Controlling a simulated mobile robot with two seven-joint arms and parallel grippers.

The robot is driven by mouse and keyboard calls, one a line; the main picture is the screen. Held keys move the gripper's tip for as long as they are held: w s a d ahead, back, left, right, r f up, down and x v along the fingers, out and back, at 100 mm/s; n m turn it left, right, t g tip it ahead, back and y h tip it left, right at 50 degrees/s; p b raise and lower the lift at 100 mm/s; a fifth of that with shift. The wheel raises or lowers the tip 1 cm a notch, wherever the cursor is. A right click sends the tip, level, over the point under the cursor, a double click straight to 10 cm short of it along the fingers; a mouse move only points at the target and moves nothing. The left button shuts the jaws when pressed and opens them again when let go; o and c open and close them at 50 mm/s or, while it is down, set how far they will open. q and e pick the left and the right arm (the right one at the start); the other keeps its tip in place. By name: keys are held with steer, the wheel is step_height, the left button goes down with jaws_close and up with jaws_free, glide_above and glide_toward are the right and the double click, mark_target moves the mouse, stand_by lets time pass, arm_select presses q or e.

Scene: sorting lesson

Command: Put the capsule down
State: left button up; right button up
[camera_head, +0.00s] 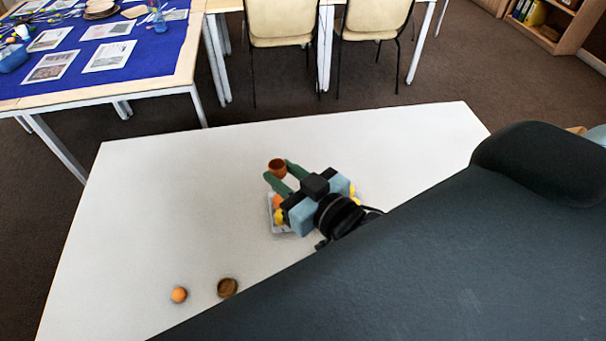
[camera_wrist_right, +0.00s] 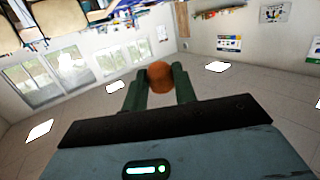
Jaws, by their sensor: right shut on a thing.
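The capsule (camera_head: 277,165) is a small orange-brown, cup-shaped thing with a dark hollow top in the head view. My right gripper (camera_head: 281,172) is shut on it, with one green finger on each side. The capsule also shows between the fingertips in the right wrist view (camera_wrist_right: 160,77). It is held over the white table (camera_head: 180,190); its exact height is hard to tell. My left gripper is in neither view.
A pale tray (camera_head: 272,228) with orange and yellow things is partly hidden under my right gripper. An orange ball (camera_head: 179,294) and a brown round cup (camera_head: 228,287) are near the front. The table's left side is clear.

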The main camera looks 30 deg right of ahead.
steer(key=w+a+r+n+g+y, duration=0.2)
steer(key=a+r+n+y, duration=0.3)
steer(key=a, duration=0.5)
steer(key=shift+w+r+g+y, duration=0.35)
steer(key=shift+r+g+y, duration=0.5)
steer(key=shift+y, duration=0.15)
steer(key=w+a+f+n+g+y, duration=0.4)
steer(key=f+n+g, duration=0.1)
steer(key=shift+a, duration=0.15)
